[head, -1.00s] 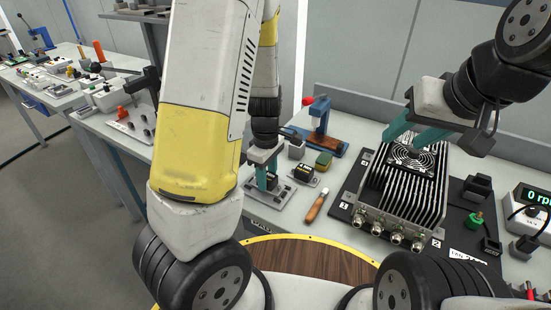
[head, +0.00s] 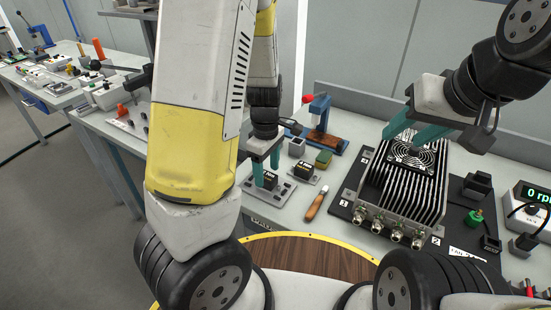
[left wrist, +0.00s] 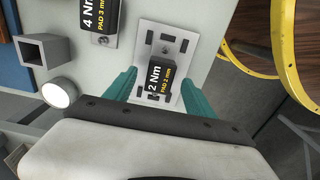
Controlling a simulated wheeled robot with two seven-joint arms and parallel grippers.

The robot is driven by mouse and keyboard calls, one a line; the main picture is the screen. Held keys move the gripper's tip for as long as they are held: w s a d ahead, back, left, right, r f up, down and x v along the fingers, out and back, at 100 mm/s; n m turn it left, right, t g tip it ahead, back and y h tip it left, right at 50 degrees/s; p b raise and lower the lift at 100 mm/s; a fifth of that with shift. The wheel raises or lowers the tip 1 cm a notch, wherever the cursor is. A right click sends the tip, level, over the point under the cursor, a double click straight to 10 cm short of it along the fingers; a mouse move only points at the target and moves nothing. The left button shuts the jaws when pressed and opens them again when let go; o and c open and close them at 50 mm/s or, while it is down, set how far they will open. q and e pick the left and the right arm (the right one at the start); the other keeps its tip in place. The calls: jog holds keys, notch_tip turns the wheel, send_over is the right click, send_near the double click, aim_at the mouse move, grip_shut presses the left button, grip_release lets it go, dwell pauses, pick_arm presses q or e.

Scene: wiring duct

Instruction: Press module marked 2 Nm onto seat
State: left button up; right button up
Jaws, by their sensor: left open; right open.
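The black module marked 2 Nm (left wrist: 158,82) stands on a light metal plate with dark slots (left wrist: 165,40). In the head view the module (head: 268,181) sits on that plate (head: 284,198) near the bench's front edge. My left gripper (head: 267,172) is open above it; in the left wrist view its green fingers (left wrist: 160,92) are on either side of the module, with gaps. Whether the module is fully down on its seat cannot be told. My right gripper (head: 405,136) is open over the fan of the finned metal box (head: 405,190).
A second module, marked 4 Nm (left wrist: 99,15), stands on a small plate close by. A grey square tube (left wrist: 40,50) and a round white-topped part (left wrist: 60,92) are near. A wooden-handled tool (head: 318,202) lies to the right of the plate. The yellow-rimmed round table (head: 310,238) is in front.

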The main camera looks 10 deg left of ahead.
aim_at(267, 176)
pick_arm(q)
jog(key=shift+r, duration=2.5)
jog(key=shift+r, duration=0.15)
jog(key=s+r+m+t+h, duration=0.1)
jog(key=s+r+m+t, duration=0.2)
jog(key=s+r+m, duration=0.3)
jog(key=s+r+m+t+h, duration=0.1)
jog(key=s+r+m+t, duration=0.2)
jog(key=r, duration=1)
jog(key=shift+s+r+m, duration=0.3)
jog(key=shift+s+m, duration=1.3)
jog(key=shift+m, duration=1.2)
jog(key=shift+a, duration=0.1)
